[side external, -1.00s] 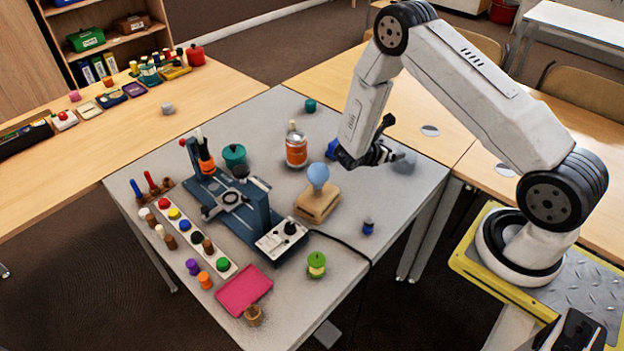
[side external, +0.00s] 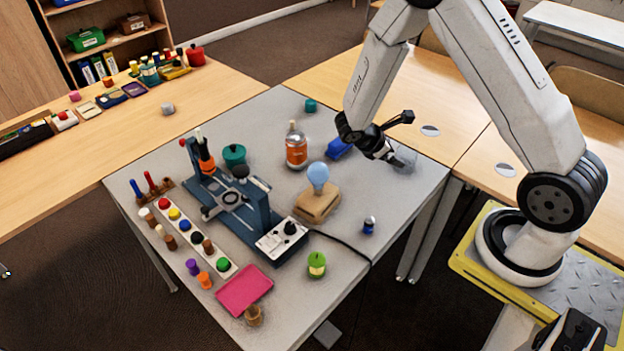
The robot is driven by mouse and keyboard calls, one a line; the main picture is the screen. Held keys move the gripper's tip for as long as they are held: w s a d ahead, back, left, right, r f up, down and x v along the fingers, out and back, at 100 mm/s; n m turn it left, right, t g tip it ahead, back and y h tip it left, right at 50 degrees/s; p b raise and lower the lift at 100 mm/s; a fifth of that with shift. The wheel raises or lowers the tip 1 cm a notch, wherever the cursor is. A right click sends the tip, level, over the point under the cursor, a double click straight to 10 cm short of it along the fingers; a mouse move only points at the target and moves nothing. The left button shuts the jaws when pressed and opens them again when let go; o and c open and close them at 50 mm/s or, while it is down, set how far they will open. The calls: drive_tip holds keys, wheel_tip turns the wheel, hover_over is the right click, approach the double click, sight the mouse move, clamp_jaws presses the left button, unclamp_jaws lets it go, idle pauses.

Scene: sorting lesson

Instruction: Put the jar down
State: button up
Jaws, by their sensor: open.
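A clear, greyish glass jar (side external: 406,161) stands on the grey table near its right corner. My gripper (side external: 403,140) is open, its two dark fingers spread wide. The lower finger is close beside the jar and overlaps it in the picture. The upper finger points up and to the right, clear of the jar. I cannot tell whether the lower finger touches the jar.
A blue block (side external: 339,149) lies left of my gripper. An orange-labelled bottle (side external: 296,150) and a wooden block with a light-blue bulb (side external: 317,200) stand further left. A blue apparatus (side external: 228,200) fills the middle left. Bare table lies in front of the jar.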

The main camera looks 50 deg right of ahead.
drive_tip(key=s+a+r+m+t+y, duration=0.2)
drive_tip(key=a+r+m+t+y, duration=0.1)
drive_tip(key=a, duration=0.5)
drive_tip(key=s+a+r+m+t+y, duration=0.2)
drive_tip(key=s+a+r+m+y, duration=0.1)
drive_tip(key=a+r+m+y, duration=0.3)
drive_tip(key=a+r+m, duration=0.2)
drive_tip(key=a, duration=0.1)
drive_tip(key=shift+s+a+r+m+t, duration=0.2)
drive_tip(key=shift+a+m+t, duration=0.1)
drive_tip(key=shift+t, duration=0.1)
